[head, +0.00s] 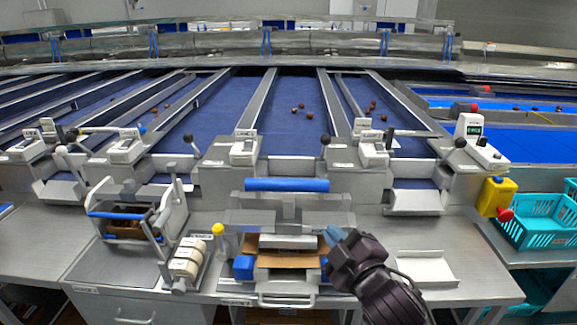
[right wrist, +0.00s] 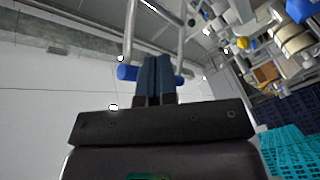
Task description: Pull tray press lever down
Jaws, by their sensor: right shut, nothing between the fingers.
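The tray press (head: 290,215) stands at the front middle of the steel bench. Its lever has a blue horizontal handle bar (head: 287,185), raised above the press plate. A brown cardboard tray (head: 312,256) sits under the press, partly hidden by it. My right gripper (head: 331,236) is shut and empty, below and right of the bar in the head view. In the right wrist view, the shut fingers (right wrist: 155,75) overlap the blue bar (right wrist: 128,72) between its two metal rods. I cannot tell whether they touch it. My left gripper is not in view.
A second press-like frame (head: 165,215) stands on the left. A yellow knob (head: 218,229) and a holder with cream rolls (head: 187,259) are beside the press. A white tray (head: 425,268) lies right of my arm. Teal crates (head: 540,228) stand at far right.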

